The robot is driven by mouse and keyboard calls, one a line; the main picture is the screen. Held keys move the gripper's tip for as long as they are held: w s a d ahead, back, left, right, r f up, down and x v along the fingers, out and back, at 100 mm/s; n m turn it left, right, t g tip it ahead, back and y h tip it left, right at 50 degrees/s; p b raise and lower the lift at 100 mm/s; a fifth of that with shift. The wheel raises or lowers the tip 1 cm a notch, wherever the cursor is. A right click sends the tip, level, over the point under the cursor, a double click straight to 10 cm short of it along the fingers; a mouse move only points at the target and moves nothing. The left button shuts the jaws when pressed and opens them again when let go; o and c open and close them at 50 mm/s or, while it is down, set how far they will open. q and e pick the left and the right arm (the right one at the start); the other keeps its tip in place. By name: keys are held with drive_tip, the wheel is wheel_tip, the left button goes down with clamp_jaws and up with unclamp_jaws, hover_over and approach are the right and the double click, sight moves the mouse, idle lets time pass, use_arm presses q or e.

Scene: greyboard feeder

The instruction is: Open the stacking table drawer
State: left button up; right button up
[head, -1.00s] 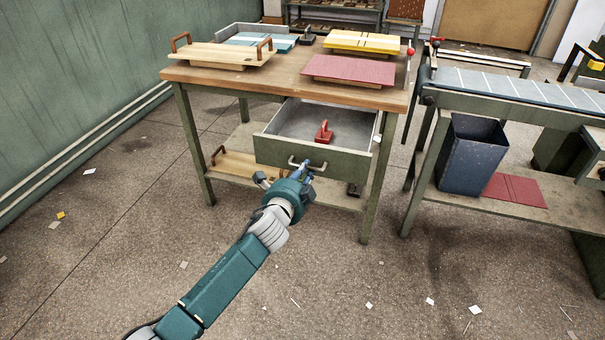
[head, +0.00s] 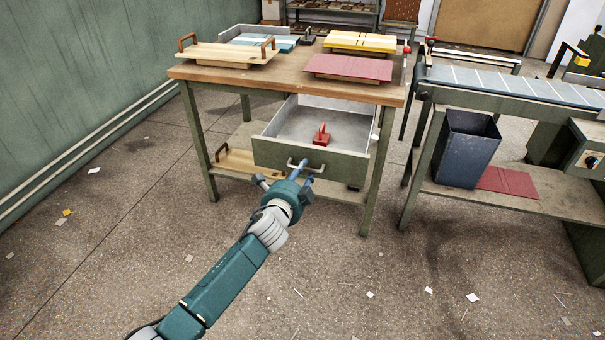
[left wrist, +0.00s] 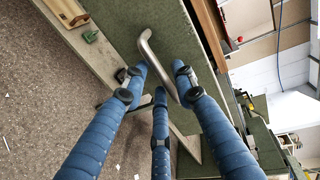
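The stacking table (head: 290,81) has a green-grey drawer (head: 311,157) below its wooden top. The drawer stands well out, with its grey inside showing. A red block-like tool (head: 321,134) sits in it. The bent metal handle (head: 292,163) is on the drawer front; it also shows in the left wrist view (left wrist: 160,66). My left gripper (head: 288,178) is at the handle, its blue fingers spread apart. In the left wrist view the handle lies between the fingertips (left wrist: 157,82); firm contact cannot be made out. My right gripper is not in view.
A wooden board with handles (head: 232,54), yellow boards (head: 360,41) and a red board (head: 348,67) lie on the tabletop. A blue-grey bin (head: 466,150) stands on the conveyor's lower shelf at right. The floor in front is open, with scattered paper scraps.

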use_arm(q)
drive_tip(key=v, duration=1.2)
idle(0.5)
